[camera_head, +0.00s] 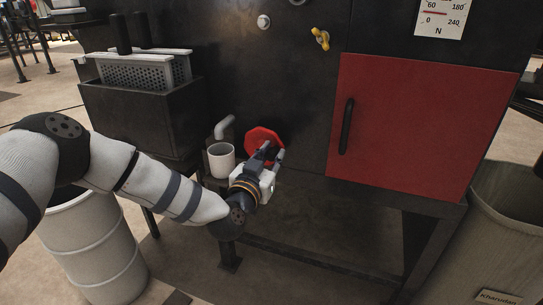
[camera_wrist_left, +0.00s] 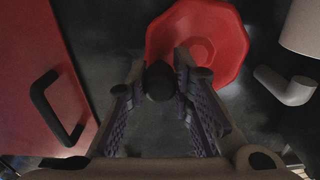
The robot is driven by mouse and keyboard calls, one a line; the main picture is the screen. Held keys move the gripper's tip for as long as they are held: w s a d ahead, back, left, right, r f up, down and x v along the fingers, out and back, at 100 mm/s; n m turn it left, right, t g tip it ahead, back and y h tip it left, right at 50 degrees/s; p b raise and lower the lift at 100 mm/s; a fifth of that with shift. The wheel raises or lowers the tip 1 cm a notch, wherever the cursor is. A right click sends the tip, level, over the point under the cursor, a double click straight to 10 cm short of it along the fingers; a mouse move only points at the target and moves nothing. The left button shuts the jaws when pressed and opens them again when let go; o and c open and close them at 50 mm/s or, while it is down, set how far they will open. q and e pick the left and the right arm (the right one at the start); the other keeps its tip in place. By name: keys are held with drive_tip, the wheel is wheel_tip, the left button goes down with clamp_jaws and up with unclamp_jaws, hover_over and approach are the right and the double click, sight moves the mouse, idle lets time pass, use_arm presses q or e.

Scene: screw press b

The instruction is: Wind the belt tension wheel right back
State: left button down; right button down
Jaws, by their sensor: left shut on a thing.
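The belt tension wheel is a red, roughly octagonal wheel (camera_head: 262,137) on the lower front of the black machine. It also shows at the top of the left wrist view (camera_wrist_left: 229,40). A dark round crank knob (camera_wrist_left: 160,83) stands out at the wheel's edge. My left gripper (camera_head: 270,153) is in front of the wheel and partly covers its lower right side. In the left wrist view its two fingertips (camera_wrist_left: 170,80) are on either side of the knob and shut on it. My right gripper is not in view.
A white mug (camera_head: 221,160) and a grey pipe spout (camera_head: 224,127) sit just left of the wheel. A red door (camera_head: 420,130) with a black handle (camera_head: 346,126) is to the right. A dark box with perforated baskets (camera_head: 145,72) juts out at the left.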

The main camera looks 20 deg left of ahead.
sight(262, 135)
use_arm(q)
drive_tip(key=n, duration=0.1)
drive_tip(key=r+n+p, duration=0.1)
drive_tip(key=n, duration=0.1)
drive_tip(key=shift+a+r+n, duration=0.15)
drive_tip(key=shift+a+n, duration=0.05)
drive_tip(key=shift+n, duration=0.1)
drive_tip(key=n, duration=0.2)
drive_tip(key=r+n, duration=0.1)
drive_tip(key=shift+a+n, duration=0.3)
drive_tip(key=shift+a, duration=0.05)
drive_tip(key=n, duration=0.1)
drive_tip(key=a+n, duration=0.1)
drive_tip(key=n, duration=0.2)
drive_tip(key=shift+a+r, duration=0.15)
drive_tip(key=shift+r, duration=0.15)
drive_tip(key=shift+a+r+n+b, duration=0.1)
drive_tip(key=shift+a+n+b, duration=0.25)
drive_tip(key=shift+n, duration=0.75)
drive_tip(key=shift+a+r+n+b, duration=0.1)
drive_tip(key=shift+a+n+b, duration=0.15)
drive_tip(key=shift+n, duration=0.85)
drive_tip(key=shift+a, duration=0.1)
drive_tip(key=c, duration=1.4)
unclamp_jaws()
